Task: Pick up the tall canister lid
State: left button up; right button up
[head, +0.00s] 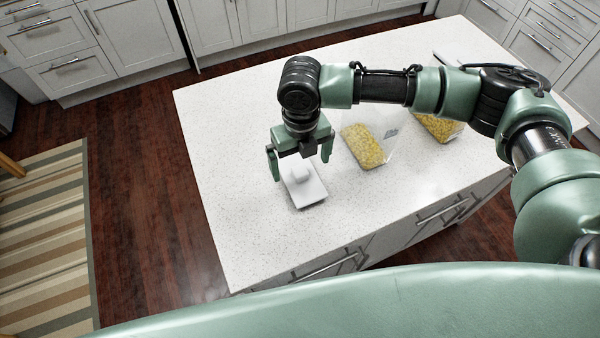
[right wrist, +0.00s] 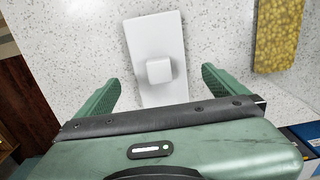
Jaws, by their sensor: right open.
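A white rectangular lid (head: 308,193) with a raised square knob lies flat on the speckled white island counter. In the right wrist view the lid (right wrist: 152,38) shows with its knob (right wrist: 159,70) between the fingers. My right gripper (head: 300,168) is open above the lid, with one finger on each side of it and a gap to each finger in the right wrist view (right wrist: 160,88). It holds nothing. The near end of the lid is hidden by the gripper body in the right wrist view. My left gripper is not in view.
A clear canister of yellow pasta-like pieces (head: 364,147) lies right of the lid. Another such canister (head: 438,127) is farther right, partly behind my right arm. The counter (head: 240,225) is clear to the left and front. Its left edge drops to a wooden floor.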

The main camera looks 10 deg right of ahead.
aim_at(300, 170)
notch_tip(300, 170, down, 3)
jog(key=shift+w+r+p, duration=0.1)
jog(key=shift+r+p, duration=0.05)
jog(key=shift+p, duration=0.25)
jog(key=shift+f, duration=0.55)
jog(key=c, duration=1.5)
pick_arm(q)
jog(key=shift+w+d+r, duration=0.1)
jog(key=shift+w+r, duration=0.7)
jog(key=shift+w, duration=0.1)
pick_arm(e)
jog(key=shift+r, duration=0.1)
